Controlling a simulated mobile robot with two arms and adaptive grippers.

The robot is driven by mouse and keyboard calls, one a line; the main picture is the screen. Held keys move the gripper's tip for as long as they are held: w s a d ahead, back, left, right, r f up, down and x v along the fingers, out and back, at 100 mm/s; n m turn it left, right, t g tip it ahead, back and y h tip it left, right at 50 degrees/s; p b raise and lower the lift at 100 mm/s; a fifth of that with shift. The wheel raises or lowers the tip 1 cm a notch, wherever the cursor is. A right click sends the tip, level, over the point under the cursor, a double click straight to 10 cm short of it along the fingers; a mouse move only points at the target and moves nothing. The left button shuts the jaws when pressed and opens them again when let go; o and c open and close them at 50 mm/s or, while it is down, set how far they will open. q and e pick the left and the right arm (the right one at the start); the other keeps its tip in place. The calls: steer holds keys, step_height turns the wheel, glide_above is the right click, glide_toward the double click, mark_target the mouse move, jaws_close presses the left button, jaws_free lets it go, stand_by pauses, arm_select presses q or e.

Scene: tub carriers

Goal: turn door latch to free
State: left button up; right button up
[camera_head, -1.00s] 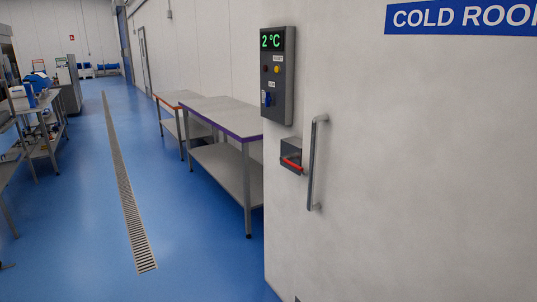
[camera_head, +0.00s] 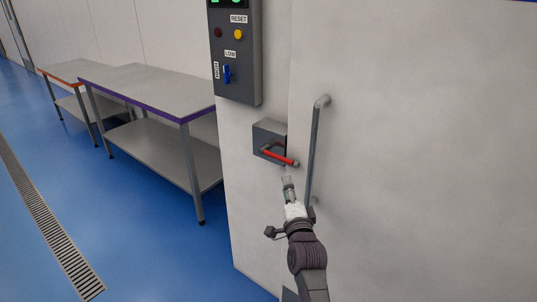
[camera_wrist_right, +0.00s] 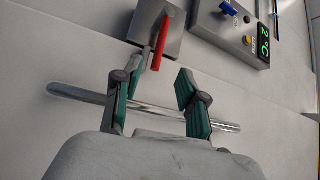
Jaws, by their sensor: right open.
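The door latch has a red lever (camera_head: 280,157) on a grey plate (camera_head: 268,133), left of the door handle on the white cold room wall. In the head view the lever slopes slightly down to the right. My right gripper (camera_head: 287,180) is just below the lever's right end. In the right wrist view the red lever (camera_wrist_right: 163,42) lies beyond the open, empty fingers of my right gripper (camera_wrist_right: 150,95). I cannot tell in the head view whether a finger touches it. My left gripper is not in view.
A long vertical metal handle (camera_head: 313,150) stands close right of the latch and my right gripper; its bar (camera_wrist_right: 150,110) passes behind the fingers in the wrist view. A control box (camera_head: 235,60) hangs above left. Steel tables (camera_head: 150,90) stand to the left.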

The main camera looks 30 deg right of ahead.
mark_target(281, 159)
steer(key=p+x, duration=0.2)
steer(key=x, duration=1.1)
steer(key=shift+s+d, duration=0.1)
steer(key=shift+d, duration=0.05)
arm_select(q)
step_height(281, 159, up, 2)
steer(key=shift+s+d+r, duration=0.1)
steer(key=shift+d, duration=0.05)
arm_select(e)
jaws_close()
